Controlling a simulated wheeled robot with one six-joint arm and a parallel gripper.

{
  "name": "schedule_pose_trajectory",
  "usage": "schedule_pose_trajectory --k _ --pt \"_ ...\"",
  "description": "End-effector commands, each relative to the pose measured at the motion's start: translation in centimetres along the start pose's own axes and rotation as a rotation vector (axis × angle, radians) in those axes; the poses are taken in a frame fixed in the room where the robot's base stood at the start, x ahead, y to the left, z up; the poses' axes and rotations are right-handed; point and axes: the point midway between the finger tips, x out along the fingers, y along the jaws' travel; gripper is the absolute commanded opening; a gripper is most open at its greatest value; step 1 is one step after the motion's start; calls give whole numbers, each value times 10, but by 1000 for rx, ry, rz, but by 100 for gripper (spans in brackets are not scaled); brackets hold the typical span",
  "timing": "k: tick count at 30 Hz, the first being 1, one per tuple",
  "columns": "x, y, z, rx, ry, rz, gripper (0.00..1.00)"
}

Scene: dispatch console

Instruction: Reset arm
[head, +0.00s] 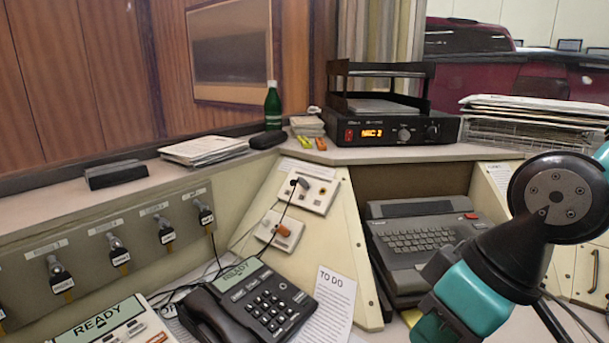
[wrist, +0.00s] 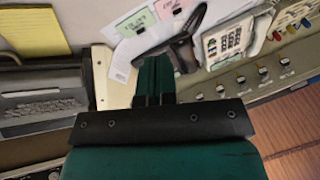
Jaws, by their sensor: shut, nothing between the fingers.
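My gripper (wrist: 153,75) shows in the wrist view, its two teal fingers together and empty. In the head view my arm comes in from the right and bends down at a dark joint. The teal gripper end (head: 430,328) is at the bottom edge, partly cut off, in front of the dark keyboard machine (head: 420,235) and right of the TO DO sheet (head: 332,300). In the wrist view the fingers point toward the desk with the black phone handset (wrist: 180,55) and papers beyond. No contact with any object is visible.
A desk phone (head: 265,305) stands at the lower middle. A panel of keyed switches (head: 115,250) runs along the left. A radio (head: 395,130), a green bottle (head: 273,105) and a wire tray of papers (head: 530,125) stand on the ledge. A yellow pad (wrist: 35,30) lies at upper left in the wrist view.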

Motion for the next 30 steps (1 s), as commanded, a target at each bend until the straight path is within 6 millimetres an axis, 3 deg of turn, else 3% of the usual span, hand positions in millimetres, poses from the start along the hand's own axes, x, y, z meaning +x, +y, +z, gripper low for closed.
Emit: schedule_pose_trajectory --k 3,6,18,30 --pt "-17 -16 41 81 -86 -20 0" --pt "-46 -24 29 81 -92 -22 0" --pt "-122 -44 2 77 -90 -22 0" --pt "-128 -46 0 77 -90 -21 0"
